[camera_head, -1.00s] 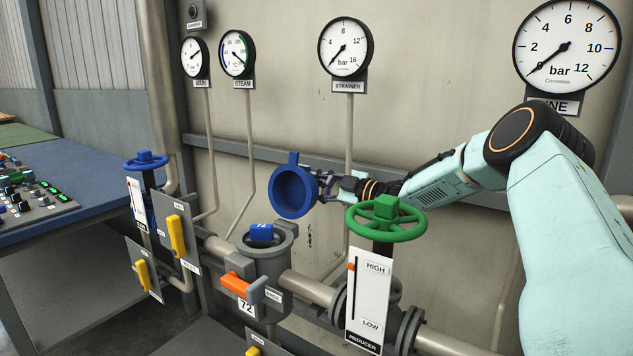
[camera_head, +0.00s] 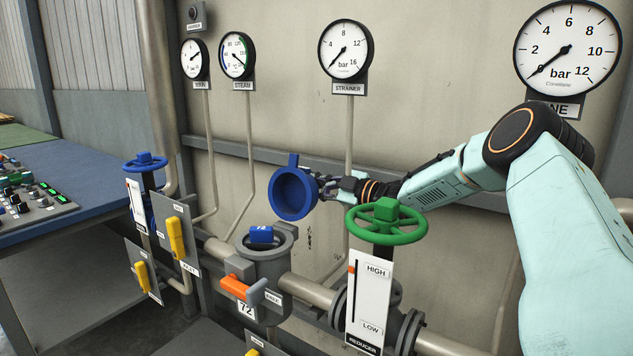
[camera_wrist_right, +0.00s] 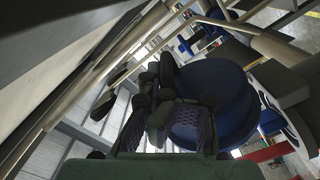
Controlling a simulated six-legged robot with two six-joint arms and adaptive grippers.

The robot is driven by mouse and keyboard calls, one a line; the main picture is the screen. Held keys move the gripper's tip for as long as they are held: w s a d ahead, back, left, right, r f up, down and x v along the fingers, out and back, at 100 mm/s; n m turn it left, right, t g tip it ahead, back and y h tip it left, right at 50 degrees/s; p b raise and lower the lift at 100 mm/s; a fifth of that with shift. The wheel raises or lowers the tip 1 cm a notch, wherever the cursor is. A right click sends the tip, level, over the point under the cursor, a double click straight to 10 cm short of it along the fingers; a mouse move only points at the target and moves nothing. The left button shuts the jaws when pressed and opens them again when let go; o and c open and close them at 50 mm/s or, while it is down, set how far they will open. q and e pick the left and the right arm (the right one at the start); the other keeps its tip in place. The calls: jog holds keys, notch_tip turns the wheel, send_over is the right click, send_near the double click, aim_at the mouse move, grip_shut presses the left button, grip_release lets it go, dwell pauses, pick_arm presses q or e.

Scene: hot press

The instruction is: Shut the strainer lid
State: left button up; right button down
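The strainer lid (camera_head: 293,212) is a round blue dish with a raised rim and a tab on top. It stands steeply tilted, open, above and behind the grey strainer body (camera_head: 268,268). A blue piece (camera_head: 261,235) sits in the strainer's mouth. My right gripper (camera_head: 325,186) is at the lid's right edge, partly hidden behind it. In the right wrist view the dark fingers (camera_wrist_right: 172,112) are close against the blue lid (camera_wrist_right: 222,92); whether they grip it is unclear. My left gripper is out of view.
The green reducer handwheel (camera_head: 386,222) stands just below my right forearm. An orange-handled lever (camera_head: 234,287) is on the strainer's front. Yellow-handled valves (camera_head: 176,238) and a blue handwheel (camera_head: 145,161) are at left. Gauges (camera_head: 346,49) line the wall.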

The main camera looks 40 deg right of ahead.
jog(key=c, duration=2)
grip_release()
jog(key=shift+s+a+f, duration=0.1)
jog(key=shift+a+f, duration=0.15)
jog(key=shift+f, duration=0.3)
jog(key=o, duration=0.4)
jog(key=shift+o, duration=1.2)
jog(key=shift+r, duration=0.25)
jog(key=shift+s+d+r+p, duration=0.15)
jog(key=shift+s+p, duration=0.35)
jog(key=shift+p, duration=0.4)
jog(key=p+v, duration=0.8)
jog(key=p, duration=0.1)
